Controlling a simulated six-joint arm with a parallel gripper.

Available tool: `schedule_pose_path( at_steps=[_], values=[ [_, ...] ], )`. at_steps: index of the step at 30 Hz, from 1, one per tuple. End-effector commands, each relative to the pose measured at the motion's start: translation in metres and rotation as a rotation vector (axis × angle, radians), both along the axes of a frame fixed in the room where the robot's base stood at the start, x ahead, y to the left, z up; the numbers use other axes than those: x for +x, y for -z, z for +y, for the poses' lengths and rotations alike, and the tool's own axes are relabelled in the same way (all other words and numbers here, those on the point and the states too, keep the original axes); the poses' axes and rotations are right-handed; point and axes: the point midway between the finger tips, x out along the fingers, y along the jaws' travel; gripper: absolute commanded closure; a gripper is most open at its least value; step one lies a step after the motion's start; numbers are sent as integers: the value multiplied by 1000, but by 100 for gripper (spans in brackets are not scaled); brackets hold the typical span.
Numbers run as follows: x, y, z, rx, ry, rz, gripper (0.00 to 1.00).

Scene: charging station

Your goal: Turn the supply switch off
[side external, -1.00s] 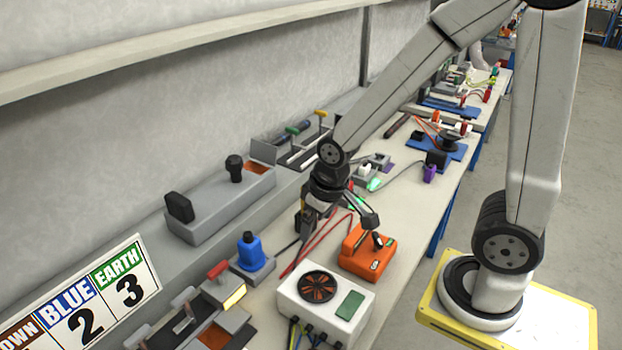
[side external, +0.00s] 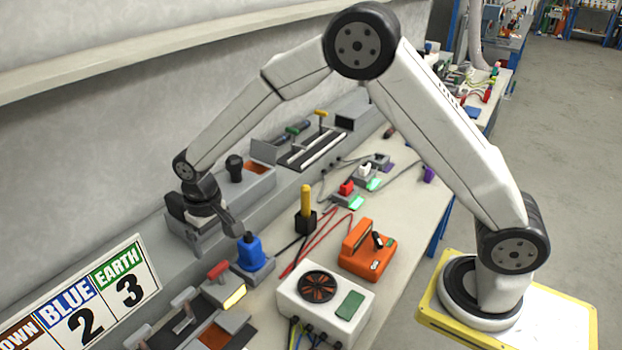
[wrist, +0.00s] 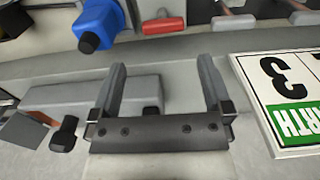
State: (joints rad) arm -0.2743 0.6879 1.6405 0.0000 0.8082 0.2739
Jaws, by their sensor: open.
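A grey box (side external: 258,188) on the ledge along the wall bears two black controls, a round-topped knob (side external: 234,167) and a blocky lever (side external: 174,206) at its near end. No readable label shows which control is the supply switch. My gripper (side external: 231,224) is over the near end of the box, beside the lever, and partly hides it. In the wrist view my gripper (wrist: 162,75) has its fingers wide apart with nothing held. The grey box (wrist: 85,95) lies behind and left of the fingers, and the knob (wrist: 65,135) shows at left.
A blue plug (side external: 250,252) and a red handle (side external: 218,269) stand just below my gripper. The number sign (side external: 85,300) is at lower left. A white fan box (side external: 325,310), an orange tool (side external: 368,250) and a yellow-handled item (side external: 305,200) occupy the bench.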

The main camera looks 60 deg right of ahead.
Motion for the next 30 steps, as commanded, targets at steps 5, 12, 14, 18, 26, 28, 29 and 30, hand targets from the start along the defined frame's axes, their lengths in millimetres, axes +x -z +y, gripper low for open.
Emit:
schedule_pose_path(
  at_steps=[5,12,14,18,26,28,29,30],
  values=[
    [3,2,4,-2,1,6,0],
    [3,6,4,-2,1,6,0],
    [3,10,4,-2,1,7,0],
    [3,22,4,-2,1,7,0],
    [2,54,4,-3,1,7,0],
    [3,62,4,-3,1,6,0],
    [3,65,4,-3,1,6,0],
    [3,68,4,-3,1,6,0]
  ],
)
